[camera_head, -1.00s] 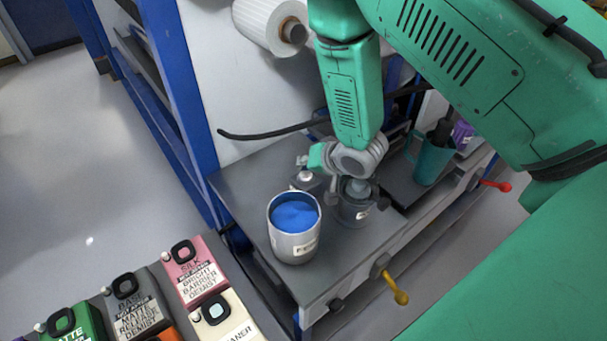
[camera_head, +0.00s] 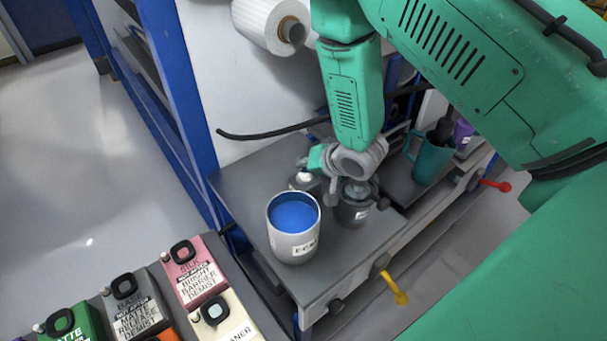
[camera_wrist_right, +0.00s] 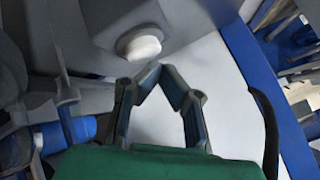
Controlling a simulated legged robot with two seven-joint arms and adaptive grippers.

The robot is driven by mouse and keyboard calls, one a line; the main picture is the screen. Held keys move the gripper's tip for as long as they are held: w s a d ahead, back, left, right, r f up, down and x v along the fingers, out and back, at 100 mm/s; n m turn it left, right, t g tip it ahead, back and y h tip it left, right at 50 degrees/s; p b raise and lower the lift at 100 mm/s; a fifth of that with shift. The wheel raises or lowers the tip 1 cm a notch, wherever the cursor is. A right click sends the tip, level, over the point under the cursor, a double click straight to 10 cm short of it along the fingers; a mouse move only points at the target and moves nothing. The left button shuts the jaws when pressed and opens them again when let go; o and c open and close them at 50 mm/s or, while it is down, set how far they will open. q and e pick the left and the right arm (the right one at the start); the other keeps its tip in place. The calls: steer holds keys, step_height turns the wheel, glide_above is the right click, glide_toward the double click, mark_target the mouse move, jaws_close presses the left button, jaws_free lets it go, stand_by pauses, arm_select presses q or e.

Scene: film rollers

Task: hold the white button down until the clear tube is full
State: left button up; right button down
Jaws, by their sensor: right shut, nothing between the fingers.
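The white button (camera_head: 305,178) sits on a small grey housing behind the blue-filled cup; it shows large in the right wrist view (camera_wrist_right: 139,46). My right gripper (camera_head: 304,163) is shut and empty, its fingertips (camera_wrist_right: 160,68) meeting beside the button. I cannot tell whether they press it. A cylinder with a pale label (camera_head: 352,207), which may be the clear tube, stands right of the button, partly under my wrist. It looks dark grey, and its fill level cannot be read. My left gripper is not in view.
A pale cup with blue contents (camera_head: 293,235) stands in front of the button. A teal mug (camera_head: 429,160) is at right. A white roll (camera_head: 262,22) hangs behind. Coloured bottles (camera_head: 195,272) line the lower left. Yellow (camera_head: 396,289) and red (camera_head: 497,186) handles stick out in front.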

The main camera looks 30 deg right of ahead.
mark_target(307, 175)
steer(key=shift+d+f, duration=0.2)
steer(key=shift+d, duration=0.1)
steer(key=shift+a+f, duration=0.2)
stand_by(0.3)
steer(key=shift+s+f+b, duration=0.1)
steer(key=shift+f+b, duration=0.2)
steer(key=shift+f, duration=0.05)
stand_by(1.4)
stand_by(1.0)
steer(key=shift+d+r+p, duration=0.25)
steer(key=shift+r+p, duration=0.65)
steer(key=shift+r, duration=0.1)
steer(key=shift+r+p, duration=0.3)
steer(key=shift+r, duration=0.05)
step_height(307, 175, up, 4)
steer(key=p, duration=0.3)
steer(key=shift+r+p, duration=0.2)
steer(key=shift+p, duration=0.2)
